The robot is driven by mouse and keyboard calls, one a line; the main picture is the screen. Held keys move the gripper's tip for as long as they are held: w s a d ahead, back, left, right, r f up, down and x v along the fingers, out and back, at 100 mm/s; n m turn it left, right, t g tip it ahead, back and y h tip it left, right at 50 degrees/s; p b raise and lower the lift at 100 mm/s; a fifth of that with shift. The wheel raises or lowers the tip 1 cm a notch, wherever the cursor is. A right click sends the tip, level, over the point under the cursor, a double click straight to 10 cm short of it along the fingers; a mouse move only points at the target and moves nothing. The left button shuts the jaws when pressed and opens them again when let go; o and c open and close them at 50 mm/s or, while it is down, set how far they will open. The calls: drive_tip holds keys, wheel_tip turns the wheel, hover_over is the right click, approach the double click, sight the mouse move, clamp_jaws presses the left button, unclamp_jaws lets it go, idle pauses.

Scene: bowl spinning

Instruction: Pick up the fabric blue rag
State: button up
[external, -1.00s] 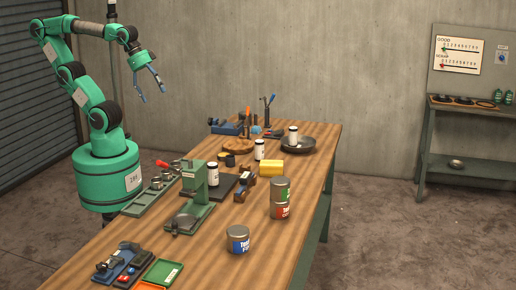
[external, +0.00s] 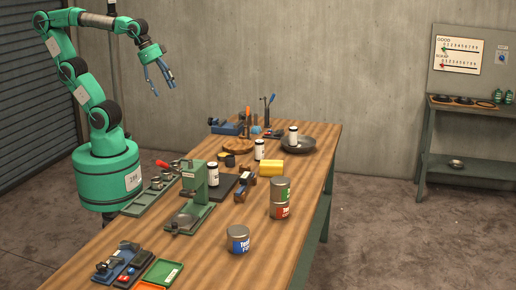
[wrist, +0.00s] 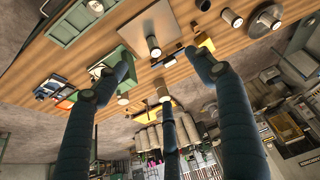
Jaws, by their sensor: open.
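My gripper (external: 164,86) is open and empty. It hangs in the air at the upper left of the external view, above and to the left of the far part of the table. Its long dark-blue fingers reach up through the wrist view (wrist: 152,76), apart from each other with nothing between them. I cannot clearly make out the blue rag. A small light-blue patch (external: 256,129) shows among the tools at the table's far end, but it is too small to tell whether it is cloth.
The long wooden table (external: 270,225) carries a green press (external: 197,182), stacked tins (external: 280,197), a blue-labelled tin (external: 238,240), a yellow block (external: 282,168) and a dark pan (external: 310,145) with a white canister (external: 293,136). A blue vise (external: 222,127) stands at the far left.

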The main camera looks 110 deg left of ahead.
drive_tip(key=w+a+r+n+g, duration=0.25)
drive_tip(key=w+a+n, duration=0.75)
drive_tip(key=w+a, duration=0.65)
drive_tip(key=w+a+f+n+p, duration=0.15)
drive_tip(key=w+a+n, duration=0.25)
drive_tip(key=a, duration=0.5)
drive_tip(key=w+a+f+n, duration=0.3)
drive_tip(key=w+a+n, duration=0.15)
drive_tip(key=a, duration=0.45)
drive_tip(key=n+g+p, duration=0.2)
drive_tip(key=n+g, duration=0.1)
drive_tip(key=n, duration=1.1)
hover_over(256, 126)
wheel_tip(256, 126, down, 26)
drive_tip(key=shift+w+d, duration=0.2)
drive_tip(key=shift+d, duration=0.2)
drive_tip(key=shift+f+b, duration=0.1)
drive_tip(key=shift+b, duration=0.2)
drive_tip(key=shift+f+b, duration=0.3)
drive_tip(key=shift+f, duration=3.85)
